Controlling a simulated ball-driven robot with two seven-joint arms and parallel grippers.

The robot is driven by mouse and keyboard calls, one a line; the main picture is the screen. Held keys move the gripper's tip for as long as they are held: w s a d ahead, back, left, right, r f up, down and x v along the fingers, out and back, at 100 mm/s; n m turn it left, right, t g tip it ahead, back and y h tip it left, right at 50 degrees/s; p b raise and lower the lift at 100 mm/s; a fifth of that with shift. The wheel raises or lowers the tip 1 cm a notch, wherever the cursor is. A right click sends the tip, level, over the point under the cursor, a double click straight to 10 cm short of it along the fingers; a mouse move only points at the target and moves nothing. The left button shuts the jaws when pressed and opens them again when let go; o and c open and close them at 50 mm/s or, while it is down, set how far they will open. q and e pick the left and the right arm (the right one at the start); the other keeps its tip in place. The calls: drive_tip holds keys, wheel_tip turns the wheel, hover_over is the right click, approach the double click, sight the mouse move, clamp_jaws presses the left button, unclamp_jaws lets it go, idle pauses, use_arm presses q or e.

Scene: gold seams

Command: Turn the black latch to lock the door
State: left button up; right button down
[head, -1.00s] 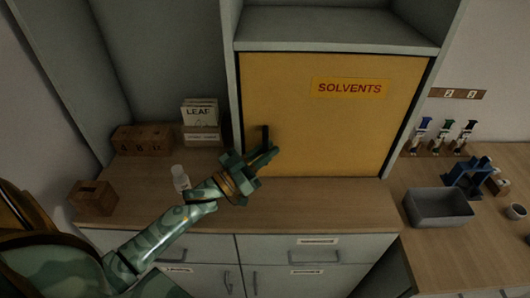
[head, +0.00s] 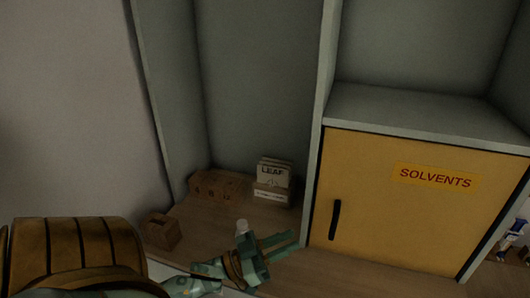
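The yellow door (head: 400,225) with the SOLVENTS label (head: 435,178) is closed in its grey cabinet. The black latch (head: 335,220) stands near the door's left edge, nearly upright in the picture. My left gripper (head: 290,241) is at the bottom middle, over the wooden counter, left of and below the latch. Its two fingers point right with a gap between them, and nothing shows between them. It is apart from the latch. My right gripper is not in view.
A card holder marked LEAF (head: 272,182), a row of wooden blocks (head: 215,186) and a wooden box (head: 162,231) stand on the counter (head: 208,230). A grey upright panel (head: 320,130) borders the door's left side.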

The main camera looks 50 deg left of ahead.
use_arm(q)
drive_tip(key=s, duration=0.1)
drive_tip(key=s+a, duration=0.2)
drive_tip(key=s, duration=0.1)
drive_tip(key=shift+s, duration=0.1)
idle(0.5)
